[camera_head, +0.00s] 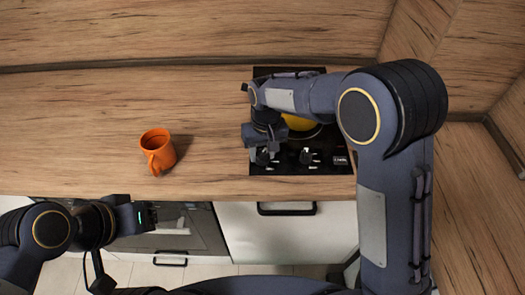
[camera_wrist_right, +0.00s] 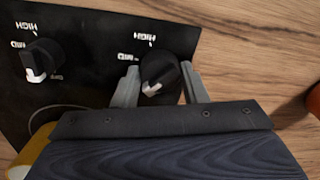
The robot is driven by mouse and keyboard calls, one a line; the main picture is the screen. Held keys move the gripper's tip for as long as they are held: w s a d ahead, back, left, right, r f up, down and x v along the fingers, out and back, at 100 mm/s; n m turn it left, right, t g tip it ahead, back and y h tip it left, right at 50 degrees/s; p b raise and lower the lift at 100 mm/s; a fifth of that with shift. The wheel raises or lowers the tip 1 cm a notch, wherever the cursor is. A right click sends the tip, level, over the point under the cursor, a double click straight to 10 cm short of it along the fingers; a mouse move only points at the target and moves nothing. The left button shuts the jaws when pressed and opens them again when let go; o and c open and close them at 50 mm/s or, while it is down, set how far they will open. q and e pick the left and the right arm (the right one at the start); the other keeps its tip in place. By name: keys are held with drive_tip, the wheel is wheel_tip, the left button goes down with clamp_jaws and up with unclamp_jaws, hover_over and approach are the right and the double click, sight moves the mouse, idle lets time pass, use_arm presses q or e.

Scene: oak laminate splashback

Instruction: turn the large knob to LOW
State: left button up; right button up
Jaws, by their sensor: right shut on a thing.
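A black control panel (camera_wrist_right: 95,75) carries two dark knobs with white pointer marks. My right gripper (camera_wrist_right: 160,85) is shut on one knob (camera_wrist_right: 160,66), a finger on each side. This held knob's white mark points toward the bottom of the wrist view. HIGH and MID show beside it upside down; no LOW label is visible. The other knob (camera_wrist_right: 43,57) stands free, with HIGH, MID and OFF around it. In the head view it is right of my gripper (camera_head: 305,157). Which knob is larger is hard to tell. My left gripper (camera_head: 140,217) hangs at lower left; its fingers are unclear.
A yellow round thing (camera_head: 298,122) sits on the black hob behind the knobs, partly hidden by my right arm. An orange mug (camera_head: 158,150) stands on the wooden counter (camera_head: 80,125) to the left. Drawers with a black handle (camera_head: 287,209) are below. The counter's left side is clear.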

sight(265, 152)
drive_tip(key=shift+r+m, duration=0.1)
drive_tip(key=shift+m, duration=0.8)
drive_tip(key=o, duration=1)
drive_tip(key=r, duration=0.7)
drive_tip(key=shift+d+r+b, duration=0.2)
drive_tip(key=shift+r+b, duration=0.05)
drive_tip(key=shift+b, duration=0.05)
drive_tip(key=shift+r, duration=0.1)
